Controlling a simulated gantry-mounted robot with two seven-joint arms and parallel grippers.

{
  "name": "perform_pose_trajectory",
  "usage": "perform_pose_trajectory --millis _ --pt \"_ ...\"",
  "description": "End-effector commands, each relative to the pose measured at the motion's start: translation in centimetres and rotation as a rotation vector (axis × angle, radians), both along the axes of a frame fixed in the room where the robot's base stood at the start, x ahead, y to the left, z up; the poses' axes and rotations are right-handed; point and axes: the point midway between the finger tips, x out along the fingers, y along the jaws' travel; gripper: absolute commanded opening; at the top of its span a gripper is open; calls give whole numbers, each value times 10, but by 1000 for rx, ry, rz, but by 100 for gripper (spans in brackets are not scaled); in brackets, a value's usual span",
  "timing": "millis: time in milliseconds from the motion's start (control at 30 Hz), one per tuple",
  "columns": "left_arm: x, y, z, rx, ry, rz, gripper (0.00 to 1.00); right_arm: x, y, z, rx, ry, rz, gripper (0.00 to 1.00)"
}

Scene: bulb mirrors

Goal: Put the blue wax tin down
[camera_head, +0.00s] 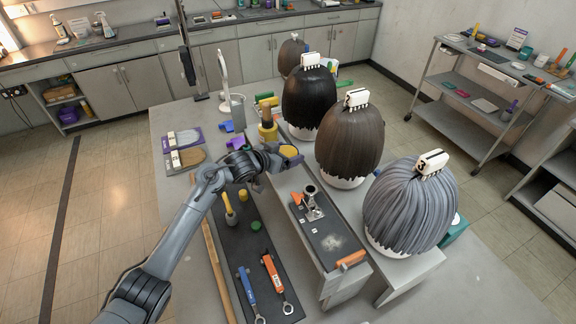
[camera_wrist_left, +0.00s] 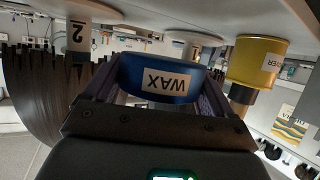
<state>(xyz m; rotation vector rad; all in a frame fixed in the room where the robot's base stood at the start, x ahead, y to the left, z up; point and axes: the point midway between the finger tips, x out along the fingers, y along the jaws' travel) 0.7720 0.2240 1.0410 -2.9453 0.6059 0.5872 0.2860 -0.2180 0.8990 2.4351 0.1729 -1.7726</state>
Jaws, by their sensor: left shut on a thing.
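My left gripper (camera_head: 286,160) is shut on the blue wax tin (camera_wrist_left: 157,79). In the left wrist view the tin sits between the two fingers, and its white WAX label appears upside down. In the head view a round yellow top (camera_head: 289,152) shows at the fingertips; the tin's blue side is mostly hidden there. The gripper (camera_wrist_left: 157,98) is over the bench, beside the brown wig and the far end of the raised dark tray. I cannot tell the exact gap below the tin. My right gripper is in neither view.
Wigs on white heads, black (camera_head: 308,98), brown (camera_head: 349,140) and grey (camera_head: 409,203), line the right. A yellow pot (camera_head: 267,132) stands behind the gripper. The raised tray (camera_head: 327,245) holds a metal piece. A dark mat (camera_head: 238,262) holds several tools.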

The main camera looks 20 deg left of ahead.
Motion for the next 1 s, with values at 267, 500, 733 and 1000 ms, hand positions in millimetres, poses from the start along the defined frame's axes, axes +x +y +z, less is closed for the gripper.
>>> perform_pose_trajectory --millis 267,500,733,1000 --pt "0 -1 -32 -1 0 -2 45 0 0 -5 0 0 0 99" --pt "0 -1 -47 -1 -3 -1 45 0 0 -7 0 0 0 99" --pt "0 -1 -48 -1 -3 -1 45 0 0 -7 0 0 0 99" --pt "0 -1 -51 0 -1 -1 100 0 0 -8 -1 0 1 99"
